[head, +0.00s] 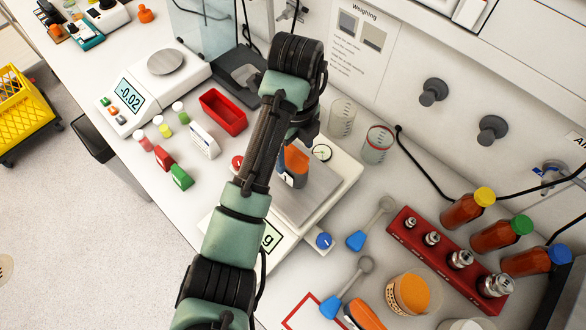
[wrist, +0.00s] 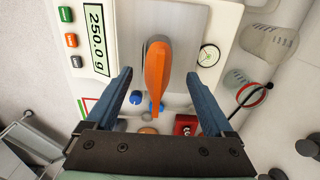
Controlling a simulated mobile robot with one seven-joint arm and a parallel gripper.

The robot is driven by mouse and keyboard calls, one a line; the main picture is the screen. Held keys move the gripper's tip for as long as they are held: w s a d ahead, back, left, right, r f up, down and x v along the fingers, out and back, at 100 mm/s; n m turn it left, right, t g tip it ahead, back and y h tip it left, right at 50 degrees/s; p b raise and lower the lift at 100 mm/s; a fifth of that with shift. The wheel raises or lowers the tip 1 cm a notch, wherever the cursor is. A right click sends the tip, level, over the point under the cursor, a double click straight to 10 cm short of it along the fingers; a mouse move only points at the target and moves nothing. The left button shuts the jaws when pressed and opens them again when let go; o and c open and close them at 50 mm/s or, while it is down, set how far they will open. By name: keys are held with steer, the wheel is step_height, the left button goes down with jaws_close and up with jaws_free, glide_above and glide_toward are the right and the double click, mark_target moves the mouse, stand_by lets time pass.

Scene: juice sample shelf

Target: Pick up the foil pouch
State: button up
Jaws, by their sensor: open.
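The foil pouch (head: 295,164), orange above and dark below, stands on the metal plate (head: 318,195) of a scale. My arm partly hides it in the head view. In the wrist view the orange pouch (wrist: 155,75) shows narrow and edge-on. My gripper (wrist: 158,80) is open and empty, with one blue finger on each side of the pouch in the picture. The fingers do not appear to touch it, and I cannot tell how far above it they are. The scale display (wrist: 96,40) reads 250.0 g.
Orange bottles (head: 466,207) stand at the right. A second scale (head: 135,100), small boxes (head: 180,177) and a red tray (head: 222,110) are at the left.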

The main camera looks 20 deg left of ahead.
mark_target(294, 162)
step_height(294, 162, down, 2)
steer(key=shift+b, duration=0.4)
steer(key=shift+a+f+p, duration=0.1)
steer(key=shift+f+p, duration=0.15)
steer(key=shift+p, duration=0.65)
steer(key=shift+f, duration=1.2)
jaws_close()
